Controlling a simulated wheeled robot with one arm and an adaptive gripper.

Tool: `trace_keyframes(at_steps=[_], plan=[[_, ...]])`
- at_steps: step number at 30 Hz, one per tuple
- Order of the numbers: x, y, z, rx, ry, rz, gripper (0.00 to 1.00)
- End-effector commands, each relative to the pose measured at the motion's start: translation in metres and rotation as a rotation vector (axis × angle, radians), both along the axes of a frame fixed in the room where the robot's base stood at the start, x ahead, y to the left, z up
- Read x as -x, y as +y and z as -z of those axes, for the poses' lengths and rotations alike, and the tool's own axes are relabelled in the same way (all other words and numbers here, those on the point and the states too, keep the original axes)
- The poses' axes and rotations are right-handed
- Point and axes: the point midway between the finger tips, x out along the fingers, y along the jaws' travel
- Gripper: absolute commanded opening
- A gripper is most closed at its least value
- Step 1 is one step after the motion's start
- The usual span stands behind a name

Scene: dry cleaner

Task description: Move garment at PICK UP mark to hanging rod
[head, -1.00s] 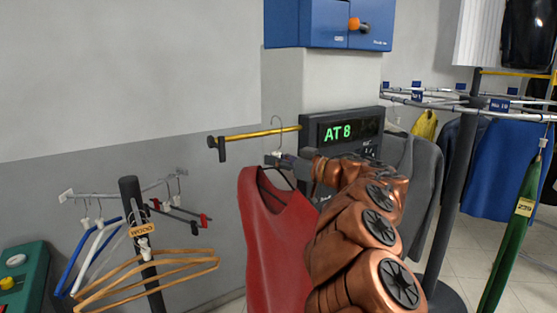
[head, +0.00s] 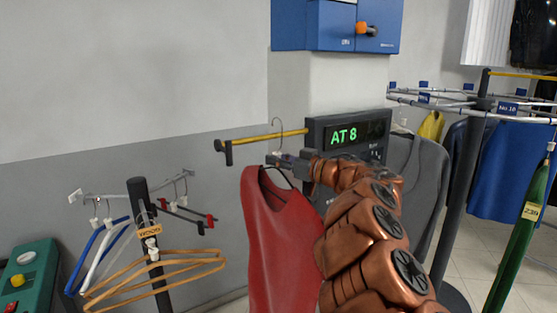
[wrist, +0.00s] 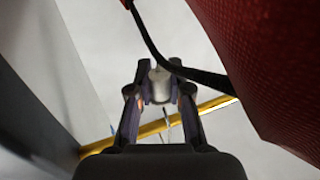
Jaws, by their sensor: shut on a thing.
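A red sleeveless garment (head: 277,235) hangs on a dark hanger in the head view. Its cloth fills the right side of the wrist view (wrist: 265,70). My gripper (head: 274,159) is shut on the hanger's white neck (wrist: 160,84), just below the hook (head: 277,132). A yellow rod (head: 262,137) sticks out from the dark display unit reading "AT 8" (head: 346,133). The hook stands upright by this rod, its top above it. I cannot tell whether the hook touches the rod. The rod also crosses behind my fingers in the wrist view (wrist: 205,106).
A stand with wooden, blue and white hangers (head: 150,240) is at the lower left. A round rack (head: 470,105) with grey, blue and green garments stands at the right. A blue cabinet (head: 338,25) is on the wall above. A green button box (head: 30,278) sits lower left.

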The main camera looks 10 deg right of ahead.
Motion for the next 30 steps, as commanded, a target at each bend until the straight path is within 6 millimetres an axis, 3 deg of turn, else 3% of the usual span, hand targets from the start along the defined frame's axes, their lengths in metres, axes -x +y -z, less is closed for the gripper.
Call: trace_keyframes(at_steps=[11,30], plan=[[0.0,0.0,0.001,-0.001,-0.001,0.001,0.0],[0.0,0.0,0.021,-0.001,-0.001,0.001,0.0]])
